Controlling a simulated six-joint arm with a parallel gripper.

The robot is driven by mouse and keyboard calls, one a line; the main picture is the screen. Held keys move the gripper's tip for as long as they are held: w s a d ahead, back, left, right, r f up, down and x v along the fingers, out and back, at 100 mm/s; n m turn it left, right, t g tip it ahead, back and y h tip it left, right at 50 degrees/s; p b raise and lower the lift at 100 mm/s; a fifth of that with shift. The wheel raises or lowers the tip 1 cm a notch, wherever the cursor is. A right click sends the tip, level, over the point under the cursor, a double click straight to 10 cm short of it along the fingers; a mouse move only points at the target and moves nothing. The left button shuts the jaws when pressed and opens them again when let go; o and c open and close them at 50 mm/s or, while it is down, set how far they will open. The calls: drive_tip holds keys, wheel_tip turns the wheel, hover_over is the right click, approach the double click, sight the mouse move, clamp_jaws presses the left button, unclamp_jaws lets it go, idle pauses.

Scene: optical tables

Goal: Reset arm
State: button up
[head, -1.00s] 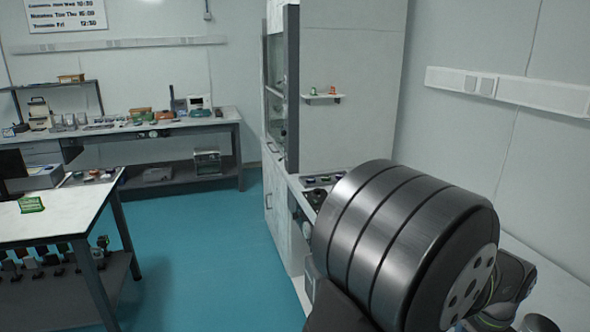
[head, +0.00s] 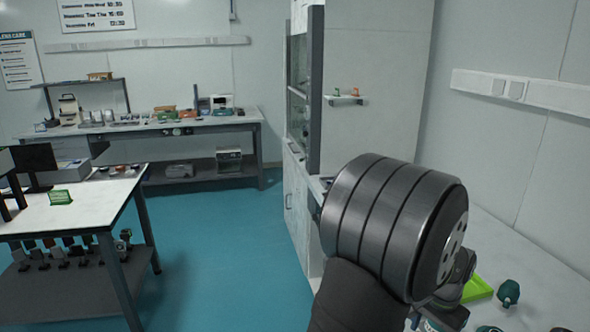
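My arm fills the lower right of the head view, with a large dark ribbed cylinder of it in front. My gripper cannot be made out in this view, so its fingers and anything in them are hidden or outside the picture. The arm is in front of the fume cupboard and over the white bench (head: 530,262) along the right wall.
A white table (head: 100,196) with a green object (head: 60,197) stands at left. A long bench (head: 200,130) with instruments runs along the back wall. A white cabinet (head: 296,195) stands at centre. A lime-green tray (head: 478,289) lies at right. Blue floor (head: 225,235) between is clear.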

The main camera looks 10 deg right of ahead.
drive_tip(key=w+a+f+n, duration=0.4)
drive_tip(key=w+a+f, duration=0.1)
drive_tip(key=w+a, duration=0.5)
drive_tip(key=w+a+f+n, duration=0.4)
drive_tip(key=w+a, duration=0.6)
drive_tip(key=a, duration=0.4)
drive_tip(key=shift+f+n, duration=0.4)
drive_tip(key=shift+f, duration=0.15)
drive_tip(key=shift+o, duration=0.4)
drive_tip(key=shift+a, duration=0.1)
drive_tip(key=o, duration=0.7)
drive_tip(key=shift+c, duration=0.2)
drive_tip(key=s+d+r+m, duration=0.35)
drive_tip(key=d+r, duration=0.35)
drive_tip(key=d, duration=0.5)
drive_tip(key=s+d+r+m, duration=1)
drive_tip(key=s+d+r, duration=0.9)
drive_tip(key=s+r, duration=0.1)
wheel_tip(320, 180, down, 9)
